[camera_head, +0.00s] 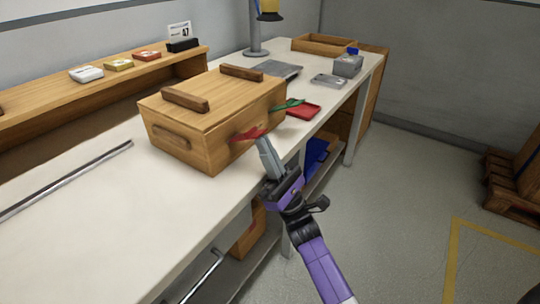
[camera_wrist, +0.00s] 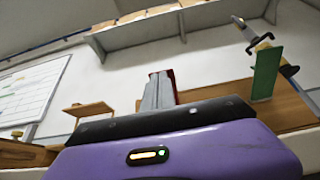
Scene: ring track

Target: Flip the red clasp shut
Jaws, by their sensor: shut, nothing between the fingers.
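A wooden box (camera_head: 205,120) with two handle bars on its lid sits on the white workbench. The red clasp (camera_head: 247,134) is on the box side facing my gripper and sticks outward. A green clasp (camera_head: 288,104) sticks out farther back on the same side; it also shows upright in the wrist view (camera_wrist: 266,74). My gripper (camera_head: 262,144) is shut and empty, its fingertips right at the red clasp. In the wrist view my fingers (camera_wrist: 158,90) hide most of the red clasp (camera_wrist: 172,82); I cannot tell whether they touch it.
A red tray (camera_head: 303,108) lies behind the box near the bench edge. Grey boxes (camera_head: 348,66), a wooden tray (camera_head: 323,44) and a lamp stand (camera_head: 254,30) are farther back. A metal rail (camera_head: 65,180) lies at left. Open floor (camera_head: 400,200) is at right.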

